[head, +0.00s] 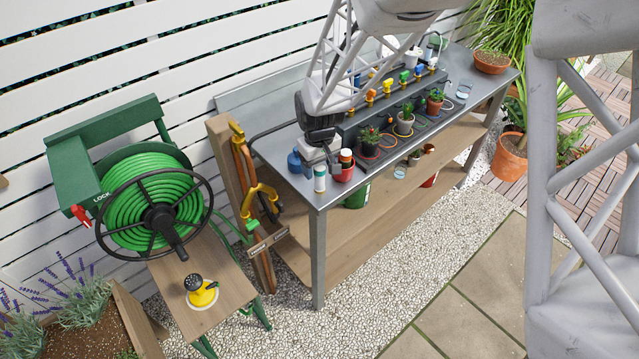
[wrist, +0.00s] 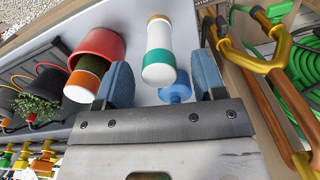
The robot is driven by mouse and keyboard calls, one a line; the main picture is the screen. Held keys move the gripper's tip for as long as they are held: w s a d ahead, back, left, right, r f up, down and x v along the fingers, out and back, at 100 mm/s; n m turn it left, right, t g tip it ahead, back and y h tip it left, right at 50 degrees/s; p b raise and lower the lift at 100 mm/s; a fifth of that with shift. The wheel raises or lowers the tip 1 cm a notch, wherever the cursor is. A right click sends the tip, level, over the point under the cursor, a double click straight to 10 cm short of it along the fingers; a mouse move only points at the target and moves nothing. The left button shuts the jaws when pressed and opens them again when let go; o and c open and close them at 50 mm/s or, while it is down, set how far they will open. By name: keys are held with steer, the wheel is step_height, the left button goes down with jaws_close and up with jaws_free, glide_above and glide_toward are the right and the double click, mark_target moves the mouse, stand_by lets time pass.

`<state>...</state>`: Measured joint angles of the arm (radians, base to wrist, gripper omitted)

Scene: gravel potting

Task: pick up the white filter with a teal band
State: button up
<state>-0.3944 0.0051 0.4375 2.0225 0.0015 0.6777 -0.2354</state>
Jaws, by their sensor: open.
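The white filter with a teal band (head: 320,183) stands at the near left corner of the metal bench top. In the wrist view the filter (wrist: 159,42) lies ahead of the gap between my fingers, its teal band toward me and its tan end away. My gripper (wrist: 162,70) is open, with one blue finger pad on each side of that gap. No contact with the filter shows. In the head view the gripper is just behind the filter and its fingertips are hard to make out.
A red pot (head: 343,173) beside the filter holds a similar orange-banded cylinder (wrist: 80,86). A blue object (wrist: 177,91) is close to the filter. Potted plants (head: 404,124) and colored valves (head: 388,86) line the bench.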

steer(key=shift+f, duration=0.45)
jaws_close()
stand_by(0.4)
steer(key=shift+r, duration=0.15)
steer(key=shift+r, duration=1.4)
steer(key=shift+s+r, duration=0.2)
steer(key=shift+r, duration=0.15)
steer(key=s+d, duration=0.3)
steer(key=s, duration=0.4)
steer(key=s+d+r, duration=0.1)
steer(key=s+d, duration=0.2)
steer(key=s, duration=0.4)
steer(key=shift+s+r, duration=0.15)
steer(key=shift+s, duration=0.1)
